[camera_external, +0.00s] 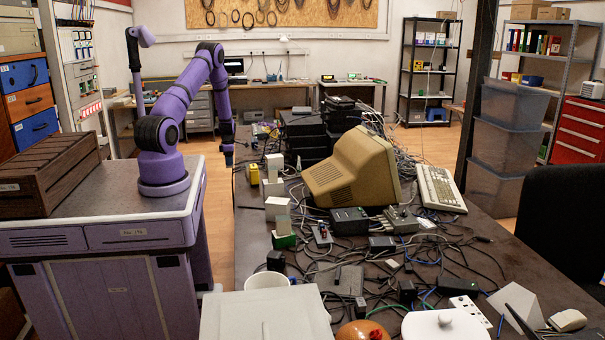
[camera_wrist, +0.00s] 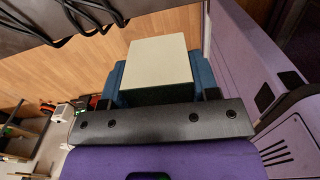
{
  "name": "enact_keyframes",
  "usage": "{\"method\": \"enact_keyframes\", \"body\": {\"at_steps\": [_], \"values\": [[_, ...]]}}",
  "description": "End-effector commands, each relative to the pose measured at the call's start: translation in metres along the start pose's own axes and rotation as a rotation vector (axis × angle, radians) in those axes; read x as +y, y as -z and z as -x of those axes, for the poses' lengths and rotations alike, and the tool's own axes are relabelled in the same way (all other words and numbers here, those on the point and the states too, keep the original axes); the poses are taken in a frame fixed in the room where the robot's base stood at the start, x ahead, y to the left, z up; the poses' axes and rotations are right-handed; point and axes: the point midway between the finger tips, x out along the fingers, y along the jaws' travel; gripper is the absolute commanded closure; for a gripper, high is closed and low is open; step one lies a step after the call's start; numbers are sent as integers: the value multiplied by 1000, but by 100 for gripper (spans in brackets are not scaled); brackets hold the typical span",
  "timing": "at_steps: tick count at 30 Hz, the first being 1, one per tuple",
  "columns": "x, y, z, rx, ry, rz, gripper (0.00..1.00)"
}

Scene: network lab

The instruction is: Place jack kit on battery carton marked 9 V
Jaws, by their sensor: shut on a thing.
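My gripper (camera_external: 228,157) hangs at the end of the lowered arm, by the table's left edge in the external view. In the wrist view, my gripper (camera_wrist: 158,84) is shut on a small box with a pale top and dark green side (camera_wrist: 158,60), likely the jack kit; no label on it is legible. Small boxes stand on the table's left part: a white box (camera_external: 274,160), a yellow one (camera_external: 253,174), a pale one (camera_external: 277,206) and a white-and-green one (camera_external: 283,233). I cannot read 9 V on any of them.
The table (camera_external: 250,222) is crowded with cables, a beige monitor (camera_external: 350,170), a keyboard (camera_external: 441,188) and stacked black devices (camera_external: 303,135). A white cup (camera_external: 267,281) stands near the front. A brown crate (camera_external: 50,172) sits on my base. Floor shows between base and table.

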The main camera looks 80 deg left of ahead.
Motion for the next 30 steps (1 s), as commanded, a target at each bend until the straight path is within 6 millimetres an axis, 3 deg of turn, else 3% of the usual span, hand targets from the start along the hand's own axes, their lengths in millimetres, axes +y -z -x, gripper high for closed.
{"method": "enact_keyframes", "body": {"at_steps": [12, 20, 23, 30], "values": [[-35, -83, 60, 6, -4, 25, 71], [-51, -113, 82, -1, -3, 42, 71], [-48, -122, 83, -2, -2, 43, 71], [-15, -160, 78, -3, -2, 44, 71]]}}
